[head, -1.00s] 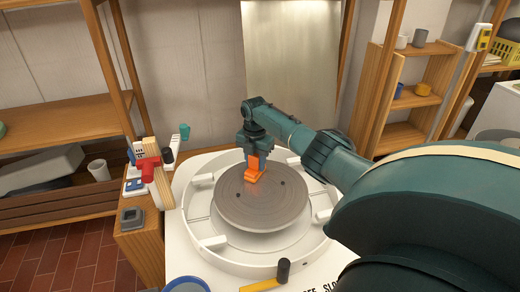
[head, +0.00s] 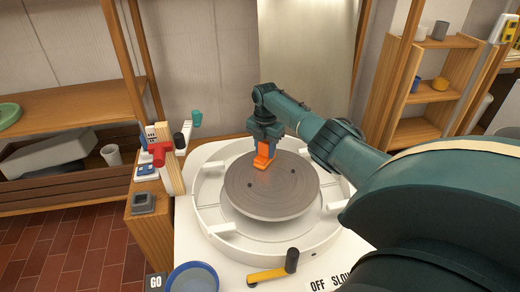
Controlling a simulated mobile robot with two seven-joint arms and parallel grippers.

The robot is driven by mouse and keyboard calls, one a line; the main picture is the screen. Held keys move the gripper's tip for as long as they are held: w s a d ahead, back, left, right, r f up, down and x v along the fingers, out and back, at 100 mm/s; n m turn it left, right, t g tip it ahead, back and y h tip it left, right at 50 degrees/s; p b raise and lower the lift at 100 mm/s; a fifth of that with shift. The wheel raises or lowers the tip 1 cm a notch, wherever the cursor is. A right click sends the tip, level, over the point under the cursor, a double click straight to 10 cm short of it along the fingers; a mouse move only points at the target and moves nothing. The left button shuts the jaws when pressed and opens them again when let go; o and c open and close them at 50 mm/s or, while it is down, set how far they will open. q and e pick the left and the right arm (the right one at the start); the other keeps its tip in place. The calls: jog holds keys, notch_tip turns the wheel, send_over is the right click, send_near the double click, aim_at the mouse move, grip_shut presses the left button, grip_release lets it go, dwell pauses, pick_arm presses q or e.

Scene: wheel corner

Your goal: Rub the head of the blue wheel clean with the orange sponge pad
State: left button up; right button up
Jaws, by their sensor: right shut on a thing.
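The wheel's head (head: 268,200) is a grey round disc with a few small dark holes, set inside a white basin. No blue shows on the disc itself. A reddish patch shows on the disc just beside the pad. The orange sponge pad (head: 263,163) is at the back part of the disc, its lower end at or very near the surface; contact is hard to tell. My right gripper (head: 266,147) is shut on the pad from above, its arm coming in from the right. My left gripper is not in view.
The white basin rim (head: 207,228) rings the disc. A yellow lever with a black knob (head: 268,274) and a blue-rimmed bowl (head: 192,279) are at the front. A wooden stand with a red clamp-like part (head: 160,153) is on the left. Shelves stand behind.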

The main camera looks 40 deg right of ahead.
jog(key=shift+s+d, duration=0.4)
jog(key=shift+d, duration=0.3)
jog(key=shift+s+d, duration=0.35)
jog(key=shift+d, duration=0.35)
jog(key=shift+s+d+f+b, duration=0.1)
jog(key=shift+s+d, duration=0.35)
jog(key=shift+d, duration=0.3)
jog(key=shift+s+d+r+b, duration=0.15)
jog(key=shift+s+d, duration=0.25)
jog(key=shift+d, duration=0.3)
jog(key=shift+s+d+f+b, duration=0.15)
jog(key=shift+s+d, duration=0.3)
jog(key=shift+d, duration=0.3)
jog(key=shift+s+d, duration=0.1)
jog(key=shift+d, duration=0.1)
jog(key=shift+w+a+p, duration=0.4)
jog(key=shift+a, duration=0.2)
jog(key=shift+w+a, duration=0.25)
jog(key=shift+a, duration=0.25)
jog(key=shift+w+a, duration=0.25)
jog(key=shift+a, duration=0.2)
jog(key=shift+w+a+p, duration=0.1)
jog(key=shift+w+a, duration=0.45)
jog(key=shift+a, duration=0.5)
jog(key=shift+w+a+p, duration=0.1)
jog(key=shift+w+a, duration=0.5)
jog(key=shift+a, duration=0.5)
jog(key=shift+w+a+p, duration=0.1)
jog(key=shift+w+a, duration=0.45)
jog(key=shift+a, duration=0.5)
